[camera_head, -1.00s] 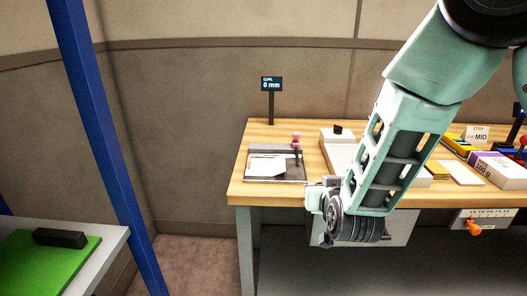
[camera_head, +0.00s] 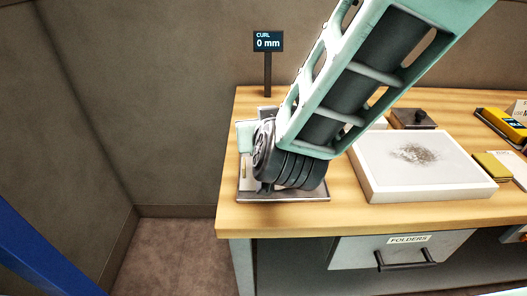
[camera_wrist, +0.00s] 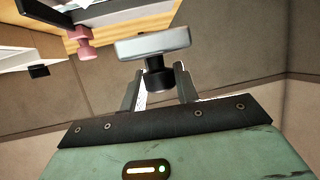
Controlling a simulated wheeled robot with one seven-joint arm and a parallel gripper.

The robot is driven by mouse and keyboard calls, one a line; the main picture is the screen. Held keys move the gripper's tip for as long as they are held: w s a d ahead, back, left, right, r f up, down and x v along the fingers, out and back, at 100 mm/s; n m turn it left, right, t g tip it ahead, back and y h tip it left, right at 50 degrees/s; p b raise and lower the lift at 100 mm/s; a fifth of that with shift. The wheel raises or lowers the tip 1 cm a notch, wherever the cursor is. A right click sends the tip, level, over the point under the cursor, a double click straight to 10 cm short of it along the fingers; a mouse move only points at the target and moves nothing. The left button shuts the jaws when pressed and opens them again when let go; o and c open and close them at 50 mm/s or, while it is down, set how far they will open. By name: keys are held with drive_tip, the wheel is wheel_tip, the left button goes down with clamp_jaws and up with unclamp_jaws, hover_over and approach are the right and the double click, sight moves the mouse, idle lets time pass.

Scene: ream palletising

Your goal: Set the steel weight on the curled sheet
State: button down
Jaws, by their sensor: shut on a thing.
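In the wrist view my gripper (camera_wrist: 158,88) is shut on the black knob of the steel weight (camera_wrist: 152,42), a flat silvery block. The weight's plate lies beyond the fingertips. In the head view my arm hides the gripper and the weight. The grey metal tray (camera_head: 285,196) of the curl station is at the left end of the table, with my wrist over it. The curled sheet is hidden behind my arm there. I cannot tell whether the weight touches it.
The CURL display (camera_head: 268,41) on its post reads 0 mm. A pink knobbed part (camera_wrist: 82,42) is beside the weight in the wrist view. Some bare wood separates tray and box.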

wheel_tip(320, 180, down, 8)
drive_tip(key=shift+f, duration=0.25)
drive_tip(key=shift+f+b, duration=0.2)
drive_tip(key=shift+b, duration=0.2)
drive_tip(key=c, duration=1.3)
unclamp_jaws()
drive_tip(key=shift+c, duration=0.2)
